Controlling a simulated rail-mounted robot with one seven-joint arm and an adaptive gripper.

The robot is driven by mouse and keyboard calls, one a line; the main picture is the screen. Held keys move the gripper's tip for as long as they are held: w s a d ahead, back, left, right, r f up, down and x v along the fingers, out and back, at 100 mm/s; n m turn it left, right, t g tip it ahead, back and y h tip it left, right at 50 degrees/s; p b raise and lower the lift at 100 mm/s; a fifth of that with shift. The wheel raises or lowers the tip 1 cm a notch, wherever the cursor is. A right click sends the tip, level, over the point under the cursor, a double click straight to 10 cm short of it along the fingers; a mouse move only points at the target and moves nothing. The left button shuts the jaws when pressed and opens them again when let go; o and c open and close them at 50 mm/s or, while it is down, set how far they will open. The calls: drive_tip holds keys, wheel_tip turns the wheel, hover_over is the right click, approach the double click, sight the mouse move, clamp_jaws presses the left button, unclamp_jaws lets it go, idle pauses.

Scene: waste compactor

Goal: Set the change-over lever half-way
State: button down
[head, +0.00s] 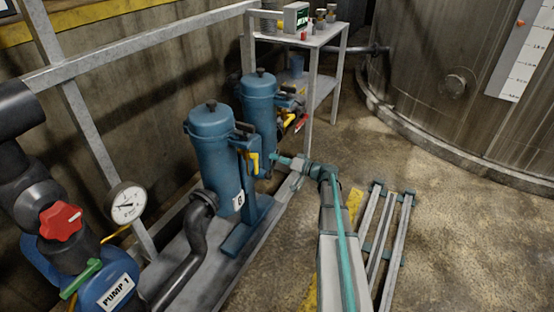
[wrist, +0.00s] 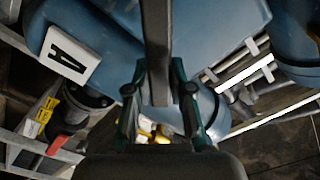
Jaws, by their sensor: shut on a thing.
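Two blue filter housings stand side by side, the front one (head: 212,150) marked B and the rear one (head: 259,100) behind it. My gripper (head: 276,158) reaches in from the right, low beside the housings. In the wrist view my gripper (wrist: 160,98) has its two dark green fingers on either side of a dark grey bar, which looks like the change-over lever (wrist: 157,45). It is shut on this bar near its end. The bar runs up out of the wrist picture, so its other end is hidden. I cannot make out the lever clearly in the head view.
A plate marked A (wrist: 70,55) sits on blue housing beside the bar. Yellow and red valve handles (head: 301,123) stick out near the rear housing. A pump with a red knob (head: 61,222) and a gauge (head: 128,204) stand at left. A metal rack (head: 408,215) lies at right.

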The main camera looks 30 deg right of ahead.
sight(270, 174)
drive_tip(key=shift+s+f+b, duration=0.1)
drive_tip(key=shift+b, duration=0.2)
drive_tip(key=s+a+n+b, duration=0.1)
drive_tip(key=n+b, duration=0.1)
drive_tip(key=b, duration=0.3)
drive_tip(key=a+r+n+b, duration=0.1)
drive_tip(key=n+b, duration=0.2)
drive_tip(key=b, duration=0.2)
drive_tip(key=s+a+n+b, duration=0.1)
drive_tip(key=n+b, duration=0.1)
drive_tip(key=b, duration=0.3)
drive_tip(key=shift+s+a+r+b, duration=0.35)
drive_tip(key=shift+a+r, duration=0.05)
drive_tip(key=shift+s+a+r+n+b, duration=0.35)
drive_tip(key=shift+n+b, duration=0.55)
drive_tip(key=shift+b, duration=0.35)
drive_tip(key=c, duration=1)
unclamp_jaws()
